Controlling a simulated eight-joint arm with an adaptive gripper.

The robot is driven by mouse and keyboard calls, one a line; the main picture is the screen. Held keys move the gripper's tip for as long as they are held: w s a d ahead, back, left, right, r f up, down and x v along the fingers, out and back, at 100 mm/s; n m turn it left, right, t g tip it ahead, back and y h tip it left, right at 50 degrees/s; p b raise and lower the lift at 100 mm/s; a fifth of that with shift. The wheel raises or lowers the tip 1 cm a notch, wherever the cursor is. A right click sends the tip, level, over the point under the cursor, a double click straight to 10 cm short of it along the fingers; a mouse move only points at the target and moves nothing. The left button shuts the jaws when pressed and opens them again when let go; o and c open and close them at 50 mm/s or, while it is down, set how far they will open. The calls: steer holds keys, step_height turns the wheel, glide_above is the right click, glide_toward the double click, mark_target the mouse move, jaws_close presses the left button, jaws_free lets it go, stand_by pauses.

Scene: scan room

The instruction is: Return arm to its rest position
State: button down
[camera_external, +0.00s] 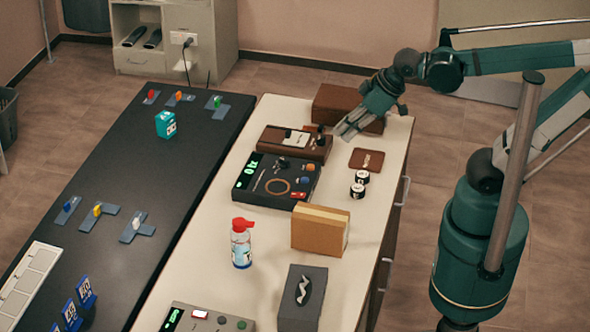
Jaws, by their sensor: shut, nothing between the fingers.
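My gripper (347,129) is at the end of my teal arm, which reaches in from the right. It hangs over the far part of the cream counter (205,262), pointing down and to the left. Its fingers are shut with nothing between them. It is in front of a dark brown box (336,99) and to the right of a brown device with a white panel (297,143). I cannot tell its exact height above the counter.
A dark table (140,185) adjoins on the left.

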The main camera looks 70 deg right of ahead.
steer(key=shift+s+d+f+m, duration=0.25)
steer(key=shift+s+d+f, duration=0.2)
steer(key=shift+s, duration=0.15)
steer(key=shift+s+d+f+m, duration=0.25)
steer(key=shift+s+d+f, duration=0.15)
steer(key=shift+s, duration=0.2)
